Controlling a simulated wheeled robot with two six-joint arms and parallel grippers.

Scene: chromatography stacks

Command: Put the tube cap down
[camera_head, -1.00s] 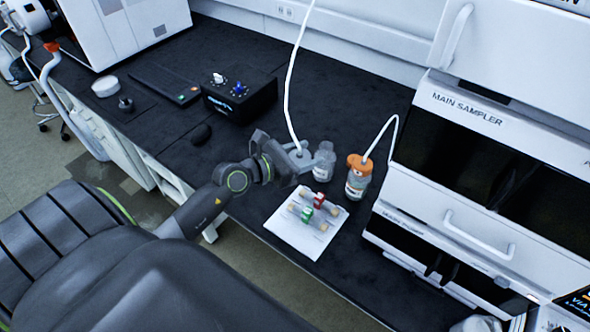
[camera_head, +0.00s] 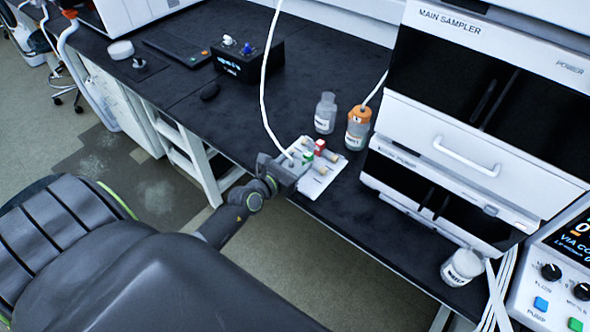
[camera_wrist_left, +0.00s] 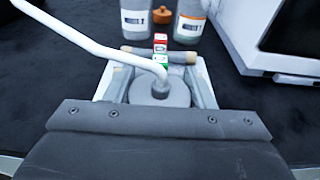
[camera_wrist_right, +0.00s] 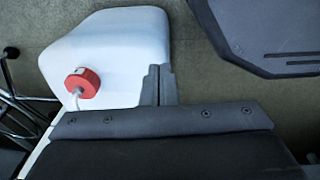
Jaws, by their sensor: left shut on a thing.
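My left gripper (camera_head: 290,172) is shut on the grey round tube cap (camera_wrist_left: 160,92), with a finger on each side of it. A white tube (camera_head: 264,95) runs up from the cap. The gripper holds the cap at the front-left part of the white mat (camera_head: 325,180); I cannot tell whether the cap touches it. A clear bottle (camera_head: 325,113) with an open-looking neck stands behind the mat. Beside it stands an orange-capped bottle (camera_head: 357,128) with its own tube. My right gripper (camera_wrist_right: 158,88) shows only in its wrist view, fingers together, with nothing visible between them.
Red (camera_head: 319,146) and green (camera_head: 307,157) pieces with small cylinders lie on the mat, close to the left gripper. The sampler cabinet (camera_head: 450,150) stands to the right. A white bottle (camera_head: 462,267) stands near the front edge.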

